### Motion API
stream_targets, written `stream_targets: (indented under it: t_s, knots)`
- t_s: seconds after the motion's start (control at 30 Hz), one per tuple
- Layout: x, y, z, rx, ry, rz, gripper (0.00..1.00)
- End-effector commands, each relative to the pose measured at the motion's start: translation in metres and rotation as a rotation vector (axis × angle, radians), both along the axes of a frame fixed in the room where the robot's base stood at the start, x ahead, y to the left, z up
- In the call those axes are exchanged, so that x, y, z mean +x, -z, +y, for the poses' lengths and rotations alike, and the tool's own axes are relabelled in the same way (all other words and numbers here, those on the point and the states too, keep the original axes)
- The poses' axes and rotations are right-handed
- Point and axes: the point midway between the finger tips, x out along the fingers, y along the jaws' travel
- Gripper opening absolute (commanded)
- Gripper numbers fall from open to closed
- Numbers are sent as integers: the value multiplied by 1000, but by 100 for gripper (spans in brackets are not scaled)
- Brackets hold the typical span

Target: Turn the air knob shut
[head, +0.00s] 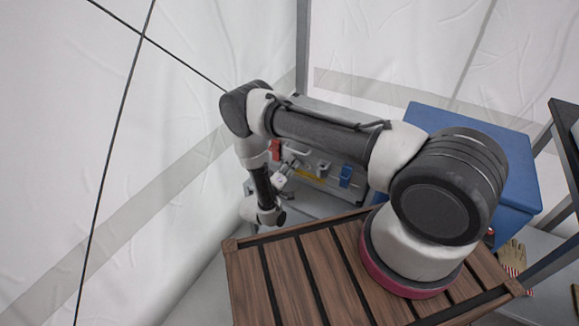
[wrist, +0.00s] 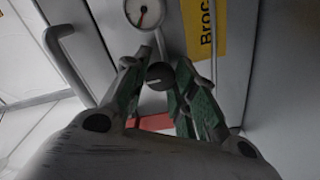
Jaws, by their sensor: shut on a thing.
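The air knob (wrist: 159,75) is a small round dark knob with a pale line across its face, in the middle of the wrist view. The line lies nearly level in the picture. My gripper (wrist: 157,82) has its green-padded fingers on either side of the knob and is shut on it. A round white gauge (wrist: 143,12) with a red needle sits just above the knob on the same grey panel. In the head view my arm reaches left and down to the grey unit (head: 322,172); the knob cannot be made out there.
A yellow label (wrist: 204,28) is right of the gauge, and a grey bar handle (wrist: 67,66) is at the left. A red piece (wrist: 156,122) shows below the knob. In the head view are a blue box (head: 511,160), a slatted wooden top (head: 290,275) and white tent walls (head: 60,130).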

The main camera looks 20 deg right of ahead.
Motion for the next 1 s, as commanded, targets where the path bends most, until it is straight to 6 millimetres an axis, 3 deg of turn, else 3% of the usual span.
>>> stream_targets:
  t_s: [0.03,0.07,0.17,0.57,1.0]
  knots:
    - [-1,2,0,0,-1,4,3]
    - [-1,2,0,0,-1,4,30]
    - [-1,1,0,-1,0,4,48]
    - [-4,1,5,-1,-3,2,48]
    - [-66,1,68,0,-6,3,48]
